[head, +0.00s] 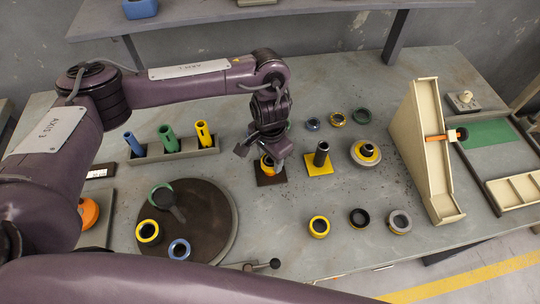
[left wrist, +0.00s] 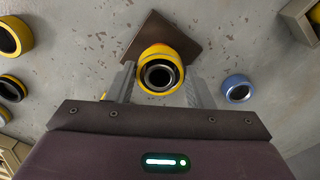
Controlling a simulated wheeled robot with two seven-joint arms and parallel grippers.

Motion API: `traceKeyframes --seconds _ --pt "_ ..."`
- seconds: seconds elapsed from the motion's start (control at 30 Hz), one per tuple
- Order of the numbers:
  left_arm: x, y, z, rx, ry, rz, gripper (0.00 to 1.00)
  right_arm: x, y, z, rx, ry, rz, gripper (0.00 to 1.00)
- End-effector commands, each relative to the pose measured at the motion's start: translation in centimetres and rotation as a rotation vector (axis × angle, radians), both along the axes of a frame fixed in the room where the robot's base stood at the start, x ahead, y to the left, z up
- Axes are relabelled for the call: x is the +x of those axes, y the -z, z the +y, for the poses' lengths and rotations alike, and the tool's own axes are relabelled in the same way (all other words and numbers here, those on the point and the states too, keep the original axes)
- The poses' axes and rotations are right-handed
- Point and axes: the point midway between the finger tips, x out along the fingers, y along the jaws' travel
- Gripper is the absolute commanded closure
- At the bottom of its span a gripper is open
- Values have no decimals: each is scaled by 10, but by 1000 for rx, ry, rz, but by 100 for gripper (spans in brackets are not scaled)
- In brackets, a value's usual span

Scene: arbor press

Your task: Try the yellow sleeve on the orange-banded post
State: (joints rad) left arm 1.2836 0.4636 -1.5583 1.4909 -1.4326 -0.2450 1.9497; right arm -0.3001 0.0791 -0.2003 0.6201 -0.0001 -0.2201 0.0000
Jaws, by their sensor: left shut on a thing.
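My left gripper (head: 266,153) points down over a dark square base plate (head: 272,180) in the middle of the table. It is shut on a yellow sleeve (head: 266,163), which also shows between the fingers in the left wrist view (left wrist: 160,54). Inside the sleeve a grey ring with a dark centre shows, which looks like the top of a post (left wrist: 160,76). The post's band is hidden, and I cannot tell how far down the sleeve sits. My right gripper is not in view.
A dark post on a yellow plate (head: 319,167) and a post in a pale round base (head: 365,153) stand to the right. Loose rings (head: 319,227) lie in front. A dark turntable (head: 217,205) and a rack of coloured tubes (head: 190,150) are at left; a beige frame (head: 425,150) stands right.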

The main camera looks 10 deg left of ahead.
Motion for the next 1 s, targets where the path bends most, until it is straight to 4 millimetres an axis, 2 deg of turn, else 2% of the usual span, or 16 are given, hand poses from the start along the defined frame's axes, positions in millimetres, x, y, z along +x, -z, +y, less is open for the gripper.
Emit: traceKeyframes --seconds 0.6,0.63,0.7,0.8,1.0 --pt "0 6 0 -1 0 -1 81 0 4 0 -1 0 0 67" --pt "0 6 0 -1 0 -1 50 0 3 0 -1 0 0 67" --pt "0 6 0 -1 0 -1 41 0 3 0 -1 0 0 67" --pt "0 6 0 -1 0 -1 28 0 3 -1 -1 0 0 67" --pt "0 6 0 -1 0 -1 28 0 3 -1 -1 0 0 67"
